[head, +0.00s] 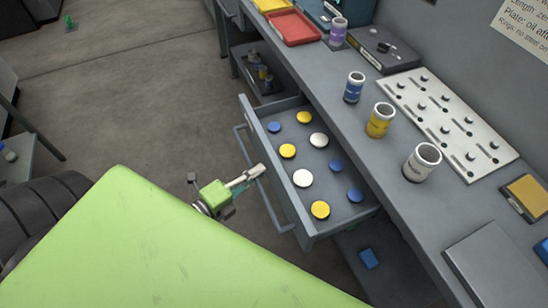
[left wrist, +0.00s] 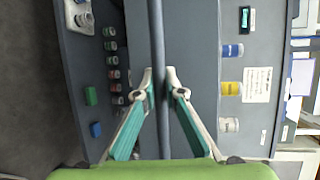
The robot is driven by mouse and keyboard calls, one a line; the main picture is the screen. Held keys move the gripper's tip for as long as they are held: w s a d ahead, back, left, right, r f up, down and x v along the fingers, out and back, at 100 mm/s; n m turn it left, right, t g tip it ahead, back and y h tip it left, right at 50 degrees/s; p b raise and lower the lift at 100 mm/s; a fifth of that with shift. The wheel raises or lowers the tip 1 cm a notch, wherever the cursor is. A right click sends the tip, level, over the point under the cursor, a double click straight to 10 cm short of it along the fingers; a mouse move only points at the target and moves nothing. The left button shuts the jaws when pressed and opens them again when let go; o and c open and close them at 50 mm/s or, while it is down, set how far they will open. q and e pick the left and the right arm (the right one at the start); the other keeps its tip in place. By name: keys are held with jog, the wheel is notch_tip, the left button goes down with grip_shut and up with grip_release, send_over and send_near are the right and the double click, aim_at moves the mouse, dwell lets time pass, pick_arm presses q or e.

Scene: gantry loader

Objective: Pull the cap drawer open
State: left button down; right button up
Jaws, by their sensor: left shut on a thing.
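The cap drawer (head: 285,190) sticks out from under the grey bench in the head view, with blue, yellow and white caps (head: 303,178) lying spread inside it. Its long bar handle (head: 243,148) runs along the drawer front and stands upright through the middle of the left wrist view (left wrist: 156,35). My left gripper (head: 257,170) reaches the handle from the left. In the left wrist view its fingertips (left wrist: 159,80) close on the bar from both sides. My right gripper is in neither view.
Blue, yellow and white jars (head: 379,121) stand on the bench top (head: 345,125) above the drawer, beside a pale slotted plate (head: 440,110). A red tray (head: 293,27) lies farther back. Small items sit on lower shelves. Open floor (head: 140,90) lies left of the drawer.

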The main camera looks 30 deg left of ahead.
pick_arm(q)
jog(key=s+a, duration=0.2)
jog(key=s, duration=0.1)
jog(key=shift+s+a, duration=0.2)
jog(key=shift+a, duration=0.05)
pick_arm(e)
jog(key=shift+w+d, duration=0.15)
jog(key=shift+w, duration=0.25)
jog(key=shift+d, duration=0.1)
pick_arm(q)
jog(key=c, duration=2.4)
grip_release()
jog(key=shift+o, duration=0.2)
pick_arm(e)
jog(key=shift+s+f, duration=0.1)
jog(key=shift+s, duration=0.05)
